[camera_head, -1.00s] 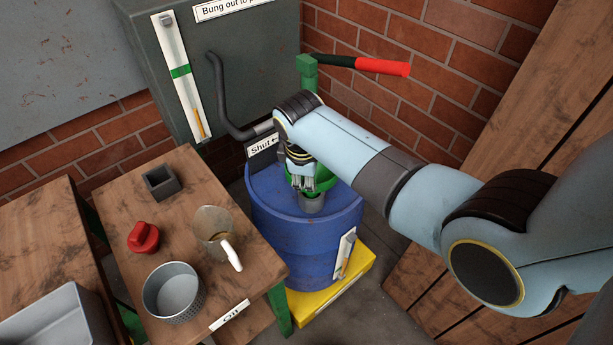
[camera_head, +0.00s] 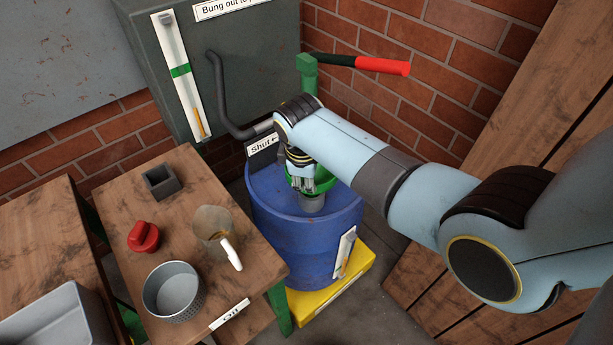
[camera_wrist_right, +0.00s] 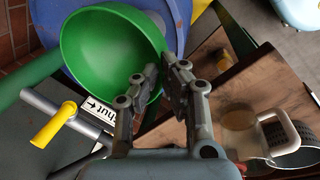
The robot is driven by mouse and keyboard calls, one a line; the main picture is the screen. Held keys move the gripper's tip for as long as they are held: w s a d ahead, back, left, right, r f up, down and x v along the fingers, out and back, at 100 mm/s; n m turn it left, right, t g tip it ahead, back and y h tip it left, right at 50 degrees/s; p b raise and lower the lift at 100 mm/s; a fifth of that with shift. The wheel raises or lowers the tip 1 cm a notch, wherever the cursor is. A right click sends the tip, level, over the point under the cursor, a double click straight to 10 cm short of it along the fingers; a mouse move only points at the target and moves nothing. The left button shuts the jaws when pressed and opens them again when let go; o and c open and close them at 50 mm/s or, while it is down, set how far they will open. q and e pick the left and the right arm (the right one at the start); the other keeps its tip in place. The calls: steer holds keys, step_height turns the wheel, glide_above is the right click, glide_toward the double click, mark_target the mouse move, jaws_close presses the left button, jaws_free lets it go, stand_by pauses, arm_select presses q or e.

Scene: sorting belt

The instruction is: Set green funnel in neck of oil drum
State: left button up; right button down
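The green funnel (camera_head: 325,181) is over the top of the blue oil drum (camera_head: 300,235), at the grey neck (camera_head: 312,204). Its wide bowl (camera_wrist_right: 105,50) opens toward the camera in the right wrist view. My right gripper (camera_wrist_right: 163,75) has one finger inside the bowl and one outside, closed on the rim. In the head view my right gripper (camera_head: 302,184) is just above the neck, partly covering the funnel. The spout is hidden, so I cannot tell whether it is in the neck. My left gripper is not in view.
A wooden table (camera_head: 195,285) left of the drum holds a jug (camera_head: 212,226), a grey round basket (camera_head: 174,291), a red bung (camera_head: 143,237) and a small dark box (camera_head: 161,182). A green post with a red-handled lever (camera_head: 382,67) and a "Shut" sign (camera_head: 262,148) stand behind the drum.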

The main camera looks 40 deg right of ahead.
steer(key=shift+b+x, duration=0.55)
steer(key=shift+x, duration=0.35)
stand_by(0.4)
steer(key=shift+s+a, duration=0.15)
steer(key=c, duration=1.4)
jaws_free()
steer(key=c, duration=0.4)
steer(key=shift+c, duration=0.2)
steer(key=w+d+p+v, duration=0.1)
steer(key=p+v, duration=0.5)
steer(key=v, duration=0.1)
steer(key=shift+r, duration=0.5)
